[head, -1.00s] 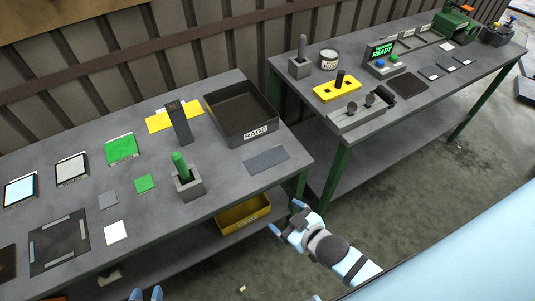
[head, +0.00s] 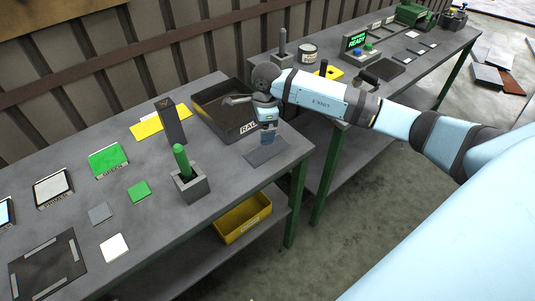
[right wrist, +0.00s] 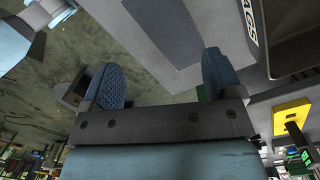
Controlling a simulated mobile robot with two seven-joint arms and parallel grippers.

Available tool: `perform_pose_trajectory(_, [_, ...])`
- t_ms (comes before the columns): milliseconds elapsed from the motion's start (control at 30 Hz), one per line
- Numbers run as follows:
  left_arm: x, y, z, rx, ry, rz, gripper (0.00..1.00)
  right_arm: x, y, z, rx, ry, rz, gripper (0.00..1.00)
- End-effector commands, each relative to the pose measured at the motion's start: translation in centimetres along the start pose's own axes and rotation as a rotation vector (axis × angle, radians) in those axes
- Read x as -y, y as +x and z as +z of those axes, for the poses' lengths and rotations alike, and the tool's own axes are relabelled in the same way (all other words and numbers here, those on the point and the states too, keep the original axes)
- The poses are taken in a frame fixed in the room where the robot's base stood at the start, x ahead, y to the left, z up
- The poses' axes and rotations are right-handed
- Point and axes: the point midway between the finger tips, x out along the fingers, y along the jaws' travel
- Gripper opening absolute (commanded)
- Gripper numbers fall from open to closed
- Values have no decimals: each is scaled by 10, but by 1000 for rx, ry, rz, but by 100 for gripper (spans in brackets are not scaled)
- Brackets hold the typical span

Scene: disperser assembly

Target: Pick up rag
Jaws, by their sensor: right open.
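A flat blue-grey rectangle (head: 258,156), which may be the rag, lies on the near table in front of the black bin (head: 207,111) labelled RAGS. My right gripper (head: 266,143) points down over it and hides part of it. In the right wrist view the two blue fingers (right wrist: 163,78) stand wide apart with nothing between them. The grey rectangle (right wrist: 165,25) shows beyond them, and the bin (right wrist: 288,35) is at the upper right. I cannot tell the exact height above the table. My left gripper is out of view.
A green-handled tool stands in a grey block (head: 190,186) left of the rectangle. A dark upright block (head: 170,120) stands by a yellow sheet (head: 147,128). A yellow bin (head: 243,218) sits on the lower shelf. A second table (head: 425,80) holds several fixtures.

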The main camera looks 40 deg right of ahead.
Motion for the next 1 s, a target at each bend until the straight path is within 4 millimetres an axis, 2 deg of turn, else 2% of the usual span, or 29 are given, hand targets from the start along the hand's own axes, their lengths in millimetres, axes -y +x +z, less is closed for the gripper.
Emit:
perform_pose_trajectory(100, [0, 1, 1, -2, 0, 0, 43, 11, -7, -14, -68, -3, -30, 85])
perform_pose_trajectory(333, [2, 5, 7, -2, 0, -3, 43, 12, 5, -16, -77, -3, -33, 85])
perform_pose_trajectory(800, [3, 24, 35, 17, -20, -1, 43, 14, 72, -21, -74, -3, -32, 85])
perform_pose_trajectory(1000, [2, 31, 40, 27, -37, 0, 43, 15, 90, -22, -73, -3, -32, 85])
